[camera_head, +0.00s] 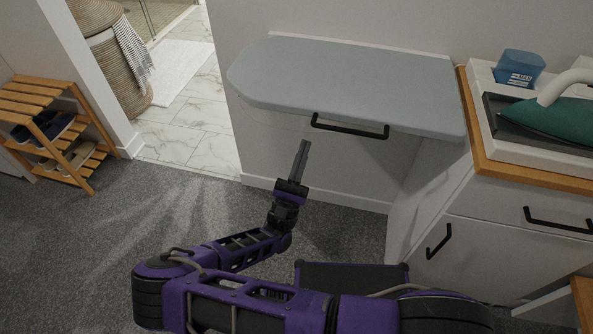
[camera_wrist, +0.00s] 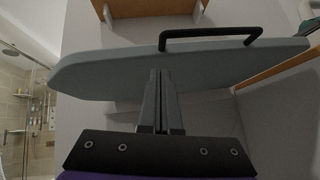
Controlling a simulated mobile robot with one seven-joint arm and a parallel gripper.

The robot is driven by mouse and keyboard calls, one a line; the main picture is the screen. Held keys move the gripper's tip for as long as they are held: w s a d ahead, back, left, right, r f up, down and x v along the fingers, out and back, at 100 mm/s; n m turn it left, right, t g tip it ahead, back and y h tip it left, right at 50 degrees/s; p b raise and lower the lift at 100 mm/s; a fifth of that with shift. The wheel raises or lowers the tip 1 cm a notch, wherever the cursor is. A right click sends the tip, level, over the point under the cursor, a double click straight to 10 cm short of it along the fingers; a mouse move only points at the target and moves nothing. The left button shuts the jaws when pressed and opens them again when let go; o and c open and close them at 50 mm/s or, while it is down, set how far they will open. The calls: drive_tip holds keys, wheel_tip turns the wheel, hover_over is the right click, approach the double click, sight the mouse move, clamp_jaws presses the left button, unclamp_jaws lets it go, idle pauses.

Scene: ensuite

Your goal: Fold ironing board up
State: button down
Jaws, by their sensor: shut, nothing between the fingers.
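The ironing board (camera_head: 340,78) is a grey-blue flat panel folded out level from the wall. A black bar handle (camera_head: 349,126) is fixed along its front edge. My gripper (camera_head: 303,150) is shut and empty, just below and to the left of the handle, pointing up toward the board's underside. In the wrist view my fingers (camera_wrist: 160,85) are together and stand in front of the board's edge, below the left end of the handle (camera_wrist: 210,37). I cannot tell whether the fingertips touch the board (camera_wrist: 105,68).
A white cabinet (camera_head: 430,205) with black handles stands right of the board. On it are a green iron (camera_head: 550,123) and a blue cup (camera_head: 519,67). A wooden shoe rack (camera_head: 45,125) stands at the left. Grey carpet (camera_head: 75,240) is clear at the front left.

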drive_tip(key=shift+y, duration=0.3)
drive_tip(key=shift+d+r, duration=0.25)
drive_tip(key=shift+r, duration=0.8)
drive_tip(key=shift+d+r, duration=0.2)
drive_tip(key=shift+r, duration=0.85)
drive_tip(key=shift+r, duration=0.1)
